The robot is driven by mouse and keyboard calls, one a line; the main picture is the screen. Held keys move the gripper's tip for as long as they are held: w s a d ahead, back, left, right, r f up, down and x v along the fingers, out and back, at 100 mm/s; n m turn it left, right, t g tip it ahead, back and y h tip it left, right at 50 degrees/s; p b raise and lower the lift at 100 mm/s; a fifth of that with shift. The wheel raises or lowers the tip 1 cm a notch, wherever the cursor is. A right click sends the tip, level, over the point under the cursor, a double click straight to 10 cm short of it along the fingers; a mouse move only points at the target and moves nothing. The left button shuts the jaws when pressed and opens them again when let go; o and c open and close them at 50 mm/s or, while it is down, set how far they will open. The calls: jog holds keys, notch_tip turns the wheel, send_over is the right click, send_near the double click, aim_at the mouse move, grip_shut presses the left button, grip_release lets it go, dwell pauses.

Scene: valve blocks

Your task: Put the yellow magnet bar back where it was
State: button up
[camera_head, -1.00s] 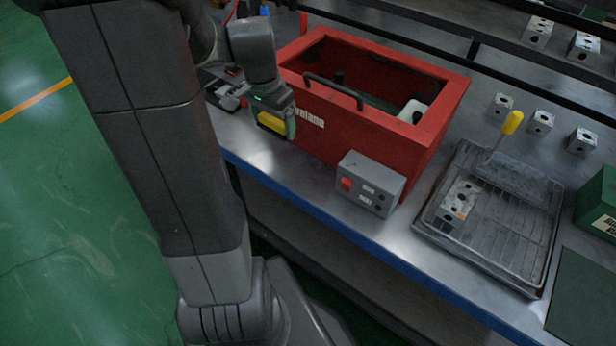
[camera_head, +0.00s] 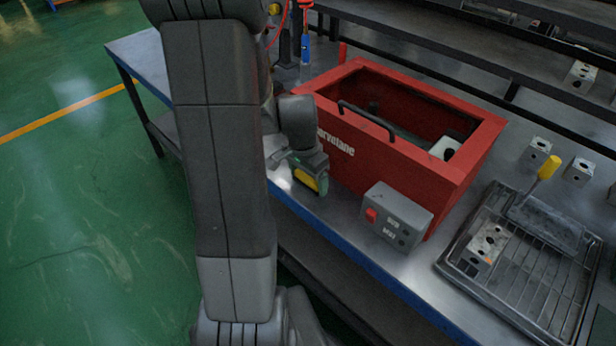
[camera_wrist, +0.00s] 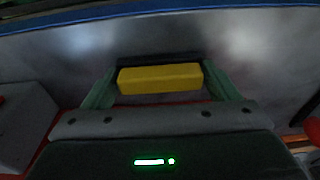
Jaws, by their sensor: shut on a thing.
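The yellow magnet bar (camera_wrist: 160,79) is a short yellow block with a dark strip along its far side in the wrist view. My gripper (camera_wrist: 165,88) has its two green fingers at the bar's two ends, shut on it. In the head view, the yellow bar (camera_head: 310,180) hangs in my gripper (camera_head: 318,184) beside the left part of the red tank's front wall, over the front strip of the bench. From these views I cannot tell whether the bar touches the bench. My arm hides part of the bench behind it.
The open red tank (camera_head: 450,180) has a black handle (camera_head: 366,121) on its front. A grey control box (camera_head: 397,216) with a red switch stands at its front. A wire-rack tray (camera_head: 530,270) with a metal block and a yellow-handled tool (camera_head: 548,168) is at right. Bare bench shows at left (camera_head: 140,55).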

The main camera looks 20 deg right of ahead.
jog(key=shift+f, duration=0.1)
jog(key=o, duration=0.5)
jog(key=shift+f, duration=0.1)
jog(key=o, duration=0.4)
jog(key=r, duration=0.4)
jog(key=a+r, duration=0.1)
jog(key=r, duration=0.3)
jog(key=r+p, duration=0.1)
jog(key=r, duration=0.3)
jog(key=shift+s+a+r, duration=0.2)
jog(key=shift+s, duration=0.05)
